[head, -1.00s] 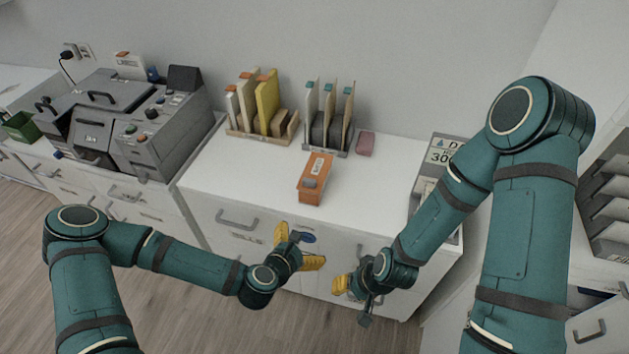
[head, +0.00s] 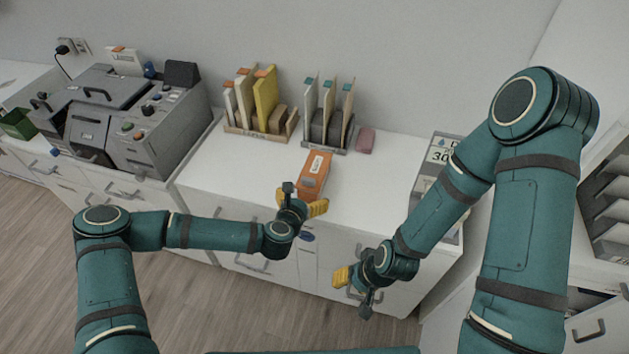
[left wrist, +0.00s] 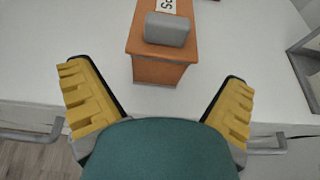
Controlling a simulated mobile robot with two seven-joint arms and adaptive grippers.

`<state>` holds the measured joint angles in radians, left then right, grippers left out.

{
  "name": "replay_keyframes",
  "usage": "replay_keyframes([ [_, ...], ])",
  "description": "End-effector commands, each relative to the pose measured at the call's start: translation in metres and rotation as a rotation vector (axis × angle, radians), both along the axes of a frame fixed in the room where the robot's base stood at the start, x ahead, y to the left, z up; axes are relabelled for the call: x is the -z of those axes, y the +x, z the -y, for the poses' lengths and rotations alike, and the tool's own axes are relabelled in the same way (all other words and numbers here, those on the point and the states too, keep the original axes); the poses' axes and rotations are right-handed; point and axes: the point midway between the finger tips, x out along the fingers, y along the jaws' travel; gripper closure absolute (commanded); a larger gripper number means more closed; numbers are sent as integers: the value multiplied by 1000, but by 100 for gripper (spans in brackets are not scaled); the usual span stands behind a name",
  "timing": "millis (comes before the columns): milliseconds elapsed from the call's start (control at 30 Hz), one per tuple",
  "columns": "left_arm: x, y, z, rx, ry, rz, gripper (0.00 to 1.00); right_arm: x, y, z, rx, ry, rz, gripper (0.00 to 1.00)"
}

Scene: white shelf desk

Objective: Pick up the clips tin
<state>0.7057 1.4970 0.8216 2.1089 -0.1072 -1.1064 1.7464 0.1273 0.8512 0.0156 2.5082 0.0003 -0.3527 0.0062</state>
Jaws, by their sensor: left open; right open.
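An orange box (head: 315,175) with a white label and a grey block at its near end lies on the white desk top. In the left wrist view the orange box (left wrist: 160,68) is straight ahead, and its label is cut off; I cannot read the word clips on it. My left gripper (head: 299,201) is open at the desk's front edge, just short of the box's near end and apart from it. Its two yellow fingers (left wrist: 158,88) are spread with nothing between them. My right gripper (head: 344,286) is open and empty in front of the cabinet, low and to the right.
A small mauve block (head: 366,140) lies behind the box to the right. Two racks of upright folders, a left rack (head: 262,137) and a right rack (head: 328,149), stand at the back. A grey machine (head: 140,120) stands left. A calendar-like card (head: 440,150) is at right. The desk beside the box is clear.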

Motion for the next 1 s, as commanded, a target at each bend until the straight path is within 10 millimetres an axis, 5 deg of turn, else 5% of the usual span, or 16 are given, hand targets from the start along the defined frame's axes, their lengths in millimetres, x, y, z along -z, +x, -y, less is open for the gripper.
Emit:
replay_keyframes([
  [300, 19, 35, 13, 0, 0, 1, 0, 8, -3, 0, -4, 2, -6, 53],
  [600, 20, 39, 13, 1, 0, 0, 0, 8, -3, 0, -5, 2, -7, 53],
  [800, 20, 39, 13, 0, 0, 0, 70, 8, -3, 0, -5, 2, -7, 53],
  [1000, 19, 39, 13, 0, 1, 1, 76, 8, -3, 0, -5, 2, -7, 53],
])
